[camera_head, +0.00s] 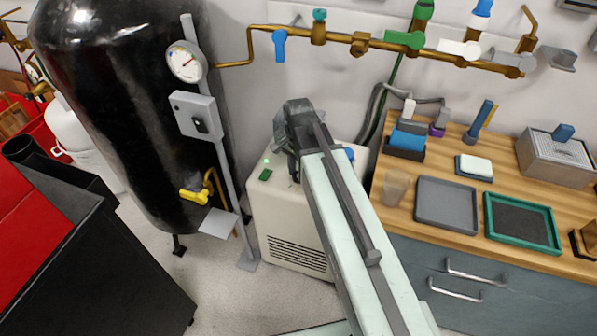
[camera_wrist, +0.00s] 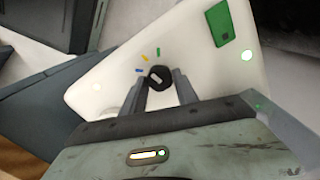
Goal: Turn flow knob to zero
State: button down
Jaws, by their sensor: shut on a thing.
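The flow knob (camera_wrist: 159,78) is a small black knob with a pale pointer bar, on the face of a white machine (camera_wrist: 120,62). Blue, yellow and green tick marks sit beside it. My gripper (camera_wrist: 161,80) is shut on the knob, with a grey finger on either side. In the head view my gripper (camera_head: 290,150) is at the top of the white machine (camera_head: 292,222), and my arm hides the knob there.
A green switch (camera_wrist: 220,24) is on the same panel. In the head view, a black tank (camera_head: 120,100) with a gauge (camera_head: 185,62) stands left. A wooden bench (camera_head: 405,205) with trays is right. Pipes with valves (camera_head: 404,40) run along the wall above.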

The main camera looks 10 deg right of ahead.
jog(key=n, duration=0.7)
jog(key=shift+a+n, duration=0.1)
jog(key=shift+n, duration=0.3)
jog(key=n, duration=0.3)
jog(key=shift+a+n, duration=0.1)
jog(key=shift+n, duration=2)
jog(key=c, duration=0.9)
grip_release()
jog(key=shift+c, duration=0.2)
